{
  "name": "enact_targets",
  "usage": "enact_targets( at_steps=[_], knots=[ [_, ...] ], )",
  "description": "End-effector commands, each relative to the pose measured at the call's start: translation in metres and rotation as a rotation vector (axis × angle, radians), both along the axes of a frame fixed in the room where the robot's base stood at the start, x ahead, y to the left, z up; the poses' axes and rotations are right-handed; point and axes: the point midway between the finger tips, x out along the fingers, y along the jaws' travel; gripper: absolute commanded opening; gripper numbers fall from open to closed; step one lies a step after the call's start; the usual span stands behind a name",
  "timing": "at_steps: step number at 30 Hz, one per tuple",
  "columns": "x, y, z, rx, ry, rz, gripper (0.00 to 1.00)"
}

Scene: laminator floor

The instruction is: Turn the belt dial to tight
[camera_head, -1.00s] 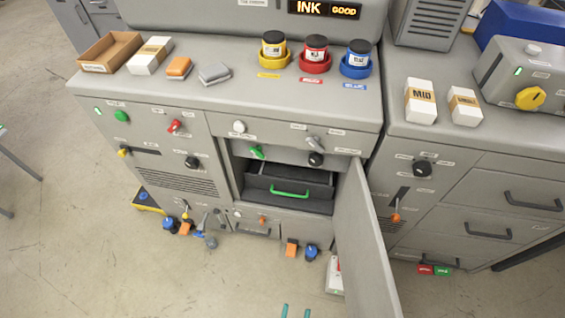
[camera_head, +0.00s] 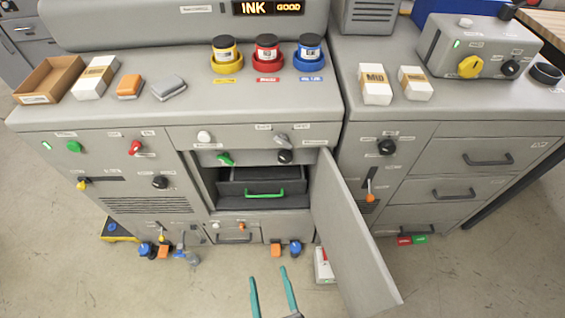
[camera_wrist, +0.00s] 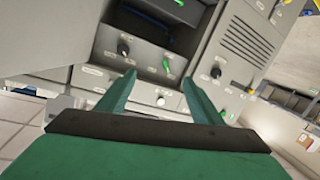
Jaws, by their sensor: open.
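Several black dials show on the grey machines, and their labels are too small to read, so I cannot tell which is the belt dial. One black dial (camera_head: 160,182) is on the left front panel. Another black dial (camera_head: 285,156) is above the open compartment, and it also shows in the wrist view (camera_wrist: 123,48). A third black dial (camera_head: 387,147) is on the right cabinet, and a fourth black dial (camera_head: 512,67) is on the box on top. My gripper (camera_head: 268,278) is open and empty, low in front of the machine. Its teal fingers are apart in the wrist view (camera_wrist: 158,78).
A grey door (camera_head: 352,235) stands open, jutting forward to the right of my gripper. A drawer with a green handle (camera_head: 264,193) sits in the open compartment. Ink jars, including a red one (camera_head: 266,48), stand on top.

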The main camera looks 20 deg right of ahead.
Motion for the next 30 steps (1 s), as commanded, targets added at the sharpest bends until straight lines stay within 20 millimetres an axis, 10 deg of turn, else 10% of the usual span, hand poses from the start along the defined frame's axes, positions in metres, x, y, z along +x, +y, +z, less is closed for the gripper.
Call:
enact_targets(
  at_steps=[18,30],
  knots=[
    [0.217,-0.107,-0.004,-0.402,-0.075,-0.132,0.60],
    [0.266,-0.135,0.009,-0.473,-0.076,-0.164,0.60]
  ],
)
